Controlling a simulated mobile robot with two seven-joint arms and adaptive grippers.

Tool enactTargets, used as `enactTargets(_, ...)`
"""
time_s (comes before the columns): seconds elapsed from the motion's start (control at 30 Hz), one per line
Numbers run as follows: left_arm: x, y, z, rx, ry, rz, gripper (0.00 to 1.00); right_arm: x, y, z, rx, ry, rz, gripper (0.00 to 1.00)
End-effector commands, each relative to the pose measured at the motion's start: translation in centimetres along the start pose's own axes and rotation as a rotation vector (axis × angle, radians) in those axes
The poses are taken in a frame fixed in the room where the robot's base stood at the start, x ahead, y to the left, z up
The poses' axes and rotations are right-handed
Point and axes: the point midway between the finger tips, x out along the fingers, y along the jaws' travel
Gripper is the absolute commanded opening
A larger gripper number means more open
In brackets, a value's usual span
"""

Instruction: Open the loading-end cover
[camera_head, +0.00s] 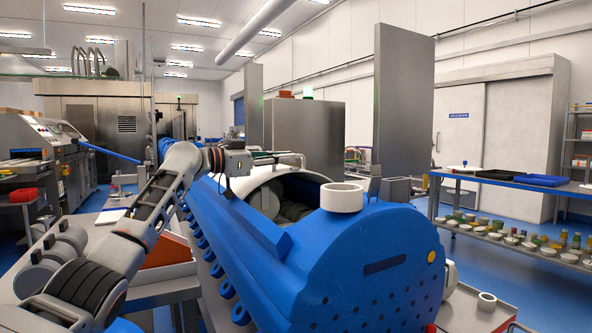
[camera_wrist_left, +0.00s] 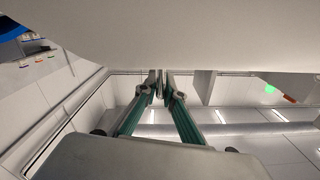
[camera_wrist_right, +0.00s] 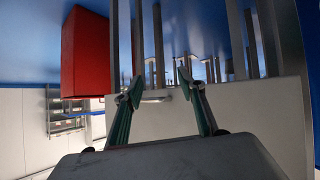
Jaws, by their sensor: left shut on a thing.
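The big blue drum-shaped machine (camera_head: 345,265) lies across the middle of the head view. Its top opening is uncovered at this end and shows dark rolls inside (camera_head: 292,211). A pale curved cover (camera_head: 244,186) stands at the far left side of the opening. My left gripper (camera_head: 290,157) reaches over from the left above the cover. In the left wrist view its fingers (camera_wrist_left: 161,86) are closed on a thin handle-like part beside a large pale surface (camera_wrist_left: 190,30). My right gripper (camera_wrist_right: 157,85) is open and empty in its wrist view; it is not visible in the head view.
A white collar (camera_head: 342,198) stands on the machine's near end. A blue-topped bench (camera_head: 520,187) with several jars below is on the right. A red box (camera_wrist_right: 85,52) and grey posts are near my right gripper. Blue floor lies right of the machine.

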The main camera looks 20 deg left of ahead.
Motion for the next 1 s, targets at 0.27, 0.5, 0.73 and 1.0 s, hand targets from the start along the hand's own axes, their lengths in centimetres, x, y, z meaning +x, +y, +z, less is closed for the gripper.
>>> enactTargets(0.27, 0.0, -2.5, 0.5, -0.004, 0.008, 0.001, 0.0, 0.3, -1.4, -0.5, 0.045, 0.026, -0.024, 0.4)
enactTargets(0.5, 0.0, -2.9, 0.2, 0.0, 0.01, 0.008, 0.0, 0.6, -1.7, -2.6, 0.069, 0.073, -0.029, 0.4)
enactTargets(0.73, -0.1, -3.0, 0.0, 0.002, 0.011, 0.009, 0.0, 0.6, -1.6, -3.0, 0.079, 0.08, -0.023, 0.4)
enactTargets(1.0, 0.0, -3.0, 0.1, 0.001, 0.01, 0.009, 0.25, 0.6, -1.7, -2.7, 0.079, 0.073, -0.024, 0.4)
